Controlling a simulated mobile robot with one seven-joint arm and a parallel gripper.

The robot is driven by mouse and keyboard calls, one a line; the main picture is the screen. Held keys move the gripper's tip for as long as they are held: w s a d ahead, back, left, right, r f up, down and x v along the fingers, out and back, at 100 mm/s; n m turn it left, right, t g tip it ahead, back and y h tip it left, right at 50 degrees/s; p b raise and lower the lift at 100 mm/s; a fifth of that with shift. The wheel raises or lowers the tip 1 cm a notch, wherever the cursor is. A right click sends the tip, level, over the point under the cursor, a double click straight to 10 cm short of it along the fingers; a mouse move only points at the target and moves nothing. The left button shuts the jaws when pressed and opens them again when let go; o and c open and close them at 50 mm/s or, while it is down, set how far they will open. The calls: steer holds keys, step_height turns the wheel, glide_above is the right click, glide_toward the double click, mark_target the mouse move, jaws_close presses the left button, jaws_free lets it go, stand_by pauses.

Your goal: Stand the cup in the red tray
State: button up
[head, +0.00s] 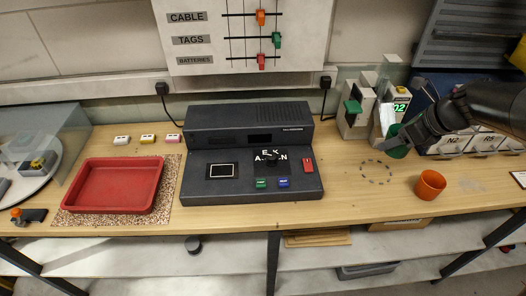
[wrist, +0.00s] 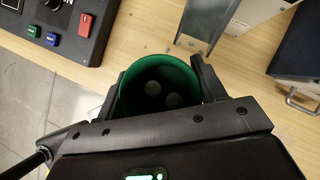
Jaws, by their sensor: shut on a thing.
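My gripper (head: 402,142) is shut on a green cup (head: 398,153) at the right of the bench, just in front of the dispenser. In the wrist view the green cup (wrist: 158,66) sits between the jaws, its mouth towards the camera, with two pale round spots inside at the bottom. I cannot tell whether its base touches the bench. An orange cup (head: 430,185) stands upright on the bench to the right and in front of my gripper. The red tray (head: 112,187) lies empty on a speckled mat at the left, far from my gripper.
A dark console (head: 250,190) with buttons stands between the tray and my gripper. The dispenser (head: 356,110) with a green display is close behind the green cup, its metal chute (wrist: 207,25) near the rim. A dotted ring (head: 376,172) marks bare bench. Grey bins (head: 455,143) stand right.

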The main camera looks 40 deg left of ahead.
steer(key=s+a+r+n+g, duration=0.3)
steer(key=s+a+n+g, duration=0.2)
steer(key=a+n, duration=0.45)
steer(key=m+t, duration=0.3)
steer(key=m, duration=0.3)
glide_above(128, 183)
steer(key=d, duration=0.3)
steer(key=f, duration=1.1)
steer(key=shift+w+a+f, duration=0.2)
steer(key=shift+a+f, duration=0.05)
steer(key=shift+f, duration=2.15)
steer(key=o, duration=1.1)
steer(key=shift+f, duration=0.1)
